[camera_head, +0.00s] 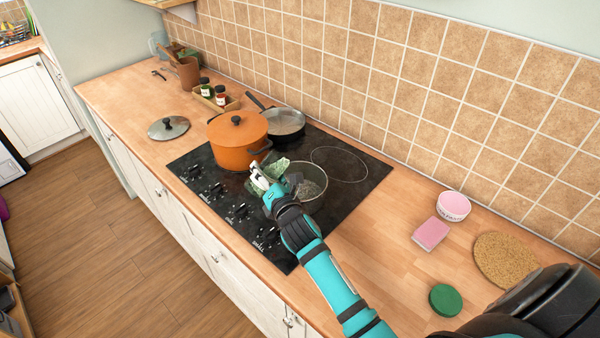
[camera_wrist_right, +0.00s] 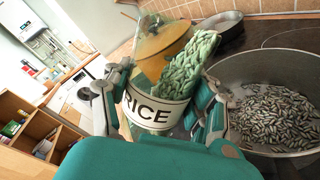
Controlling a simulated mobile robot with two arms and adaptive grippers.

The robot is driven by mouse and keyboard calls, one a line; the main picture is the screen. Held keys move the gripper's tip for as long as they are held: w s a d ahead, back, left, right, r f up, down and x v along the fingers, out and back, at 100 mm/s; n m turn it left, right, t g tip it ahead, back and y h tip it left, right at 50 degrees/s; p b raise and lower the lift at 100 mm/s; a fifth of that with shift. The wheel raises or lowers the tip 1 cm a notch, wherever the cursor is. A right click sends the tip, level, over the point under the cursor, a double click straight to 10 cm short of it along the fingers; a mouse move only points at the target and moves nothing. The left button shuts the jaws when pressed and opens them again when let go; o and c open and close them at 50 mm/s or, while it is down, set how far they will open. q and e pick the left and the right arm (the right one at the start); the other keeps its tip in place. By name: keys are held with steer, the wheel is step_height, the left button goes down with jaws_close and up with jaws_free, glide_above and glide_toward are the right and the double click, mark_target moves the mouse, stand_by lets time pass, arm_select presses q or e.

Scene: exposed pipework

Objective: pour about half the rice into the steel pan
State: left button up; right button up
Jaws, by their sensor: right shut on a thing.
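My right gripper (camera_head: 270,189) is shut on a clear rice container (camera_wrist_right: 158,108) with a white "RICE" label. It holds the container above the hob, at the near left side of the steel pan (camera_head: 318,174). The container appears tilted, with pale green grains (camera_wrist_right: 186,62) piled along its side facing the pan in the right wrist view. Many grains (camera_wrist_right: 280,112) lie spread over the bottom of the pan, which also shows at right in the right wrist view (camera_wrist_right: 268,68). No falling grains are clear. My left gripper is not in view.
An orange lidded pot (camera_head: 235,143) stands left of the pan, close to the container. A frying pan (camera_head: 285,122) is behind it. A pink sponge (camera_head: 430,233), pink-white tub (camera_head: 453,206), cork mat (camera_head: 507,260) and green disc (camera_head: 445,299) lie on the right counter.

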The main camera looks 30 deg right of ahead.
mark_target(252, 177)
steer(key=shift+a+r+n+p, duration=0.1)
steer(key=shift+r+n+p, duration=0.15)
steer(key=shift+n+p, duration=0.25)
steer(key=shift+w+a+f+n, duration=0.1)
steer(key=shift+a+f+n, duration=0.05)
steer(key=shift+n, duration=0.35)
steer(key=shift+a+f+n+b, duration=0.3)
steer(key=shift+f+n+b, duration=0.2)
steer(key=shift+b, duration=0.35)
steer(key=shift+a+f+n+h+b, duration=0.4)
steer(key=shift+a+n+b, duration=0.2)
steer(key=shift+n, duration=0.3)
steer(key=shift+a+f+n+t+b, duration=0.3)
steer(key=shift+a+n+b, duration=0.1)
steer(key=shift+n, duration=0.6)
steer(key=shift+a+n, duration=0.3)
steer(key=shift+n, duration=0.6)
step_height(252, 177, up, 7)
steer(key=p, duration=0.7)
steer(key=shift+p, duration=0.35)
steer(key=shift+f, duration=0.1)
